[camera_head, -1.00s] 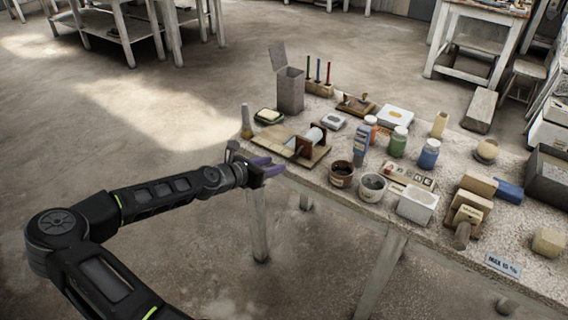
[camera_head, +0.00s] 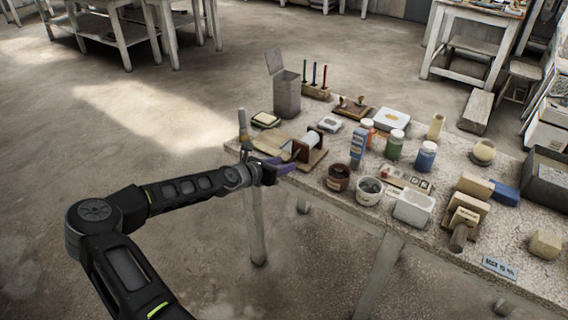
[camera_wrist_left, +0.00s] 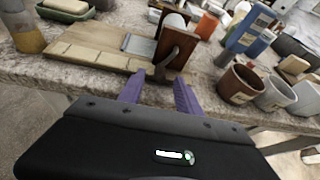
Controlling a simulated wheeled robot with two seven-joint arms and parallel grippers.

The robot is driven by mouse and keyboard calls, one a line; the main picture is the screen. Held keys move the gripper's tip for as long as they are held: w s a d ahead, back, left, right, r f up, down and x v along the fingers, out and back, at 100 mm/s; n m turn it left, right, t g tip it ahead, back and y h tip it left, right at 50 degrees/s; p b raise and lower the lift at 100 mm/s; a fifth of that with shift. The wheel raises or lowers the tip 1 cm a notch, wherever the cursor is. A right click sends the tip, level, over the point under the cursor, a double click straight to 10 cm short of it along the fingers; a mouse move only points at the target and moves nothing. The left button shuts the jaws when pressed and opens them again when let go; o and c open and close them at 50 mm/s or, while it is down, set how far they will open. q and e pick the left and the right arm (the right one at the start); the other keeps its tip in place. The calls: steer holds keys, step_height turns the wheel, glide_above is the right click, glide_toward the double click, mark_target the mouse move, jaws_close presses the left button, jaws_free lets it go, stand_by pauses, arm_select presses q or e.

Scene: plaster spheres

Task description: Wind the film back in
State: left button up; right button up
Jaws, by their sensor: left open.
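A wooden board with a roller stand (camera_head: 309,147) lies at the table's near left corner; the stand also shows in the wrist view (camera_wrist_left: 187,50). A white roll (camera_head: 309,140) sits between its wooden side pieces. A greyish strip of film (camera_wrist_left: 139,45) lies on the board beside the roll. A dark crank (camera_wrist_left: 171,62) hangs on the stand's near side. My left gripper (camera_head: 278,164) has purple fingers, open and empty, at the table edge. In the wrist view its fingertips (camera_wrist_left: 160,80) lie on either side of the crank's lower end; I cannot tell whether they touch it. My right gripper is out of view.
A bottle (camera_head: 243,125) and a green soap dish (camera_head: 265,120) stand left and behind the board. A brown pot (camera_head: 338,178) and a white pot (camera_head: 369,191) stand to its right. A grey box with its lid up (camera_head: 286,95) is behind. The floor left of the table is clear.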

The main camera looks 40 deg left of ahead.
arm_select(q)
steer(key=shift+w+f, duration=0.25)
steer(key=shift+w, duration=0.25)
steer(key=shift+c, duration=0.2)
jaws_close()
